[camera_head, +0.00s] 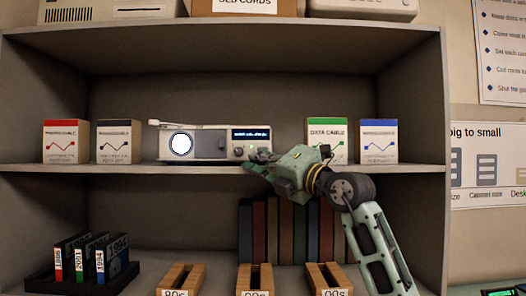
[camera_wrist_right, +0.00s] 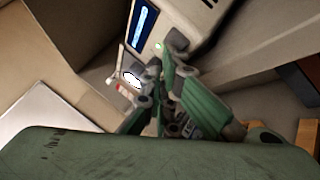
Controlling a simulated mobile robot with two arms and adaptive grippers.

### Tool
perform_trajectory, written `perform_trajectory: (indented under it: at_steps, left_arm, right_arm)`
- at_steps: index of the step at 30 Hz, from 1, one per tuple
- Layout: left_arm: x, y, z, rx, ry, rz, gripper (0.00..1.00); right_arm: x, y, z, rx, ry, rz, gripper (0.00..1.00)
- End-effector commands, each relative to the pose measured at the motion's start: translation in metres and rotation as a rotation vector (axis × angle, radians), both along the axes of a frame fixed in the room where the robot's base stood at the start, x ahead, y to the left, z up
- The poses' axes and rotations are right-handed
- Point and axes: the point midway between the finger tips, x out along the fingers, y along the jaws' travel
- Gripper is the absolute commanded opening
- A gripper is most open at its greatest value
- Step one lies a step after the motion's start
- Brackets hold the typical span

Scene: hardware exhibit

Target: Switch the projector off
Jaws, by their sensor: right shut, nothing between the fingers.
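The projector (camera_head: 208,146) is a pale box on the middle shelf, with a bright white round lens at its left and a lit blue display (camera_head: 251,134) at its right. My left gripper is not in view.
Boxes stand on the same shelf: red (camera_head: 65,142) and black (camera_head: 118,142) at left, green data cable (camera_head: 327,138) and blue (camera_head: 378,142) at right. Below are dark upright books (camera_head: 260,230), wooden slotted holders (camera_head: 254,279) and a black rack (camera_head: 45,280) of year-labelled items.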

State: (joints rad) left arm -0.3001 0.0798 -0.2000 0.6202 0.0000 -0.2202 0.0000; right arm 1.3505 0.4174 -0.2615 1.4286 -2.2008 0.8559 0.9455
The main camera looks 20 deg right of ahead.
Motion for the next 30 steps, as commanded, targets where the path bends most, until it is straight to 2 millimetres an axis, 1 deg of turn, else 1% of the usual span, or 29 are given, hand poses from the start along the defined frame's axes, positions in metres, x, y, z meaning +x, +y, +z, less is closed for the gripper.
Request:
perform_trajectory:
  at_steps: [22,30]
  left_arm:
    - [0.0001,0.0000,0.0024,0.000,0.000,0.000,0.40]
    - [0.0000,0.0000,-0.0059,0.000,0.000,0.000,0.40]
  right_arm:
    - [0.0035,-0.0006,-0.0004,0.000,0.000,0.001,0.00]
    - [-0.0055,0.0020,-0.0017,-0.002,-0.002,0.001,0.00]
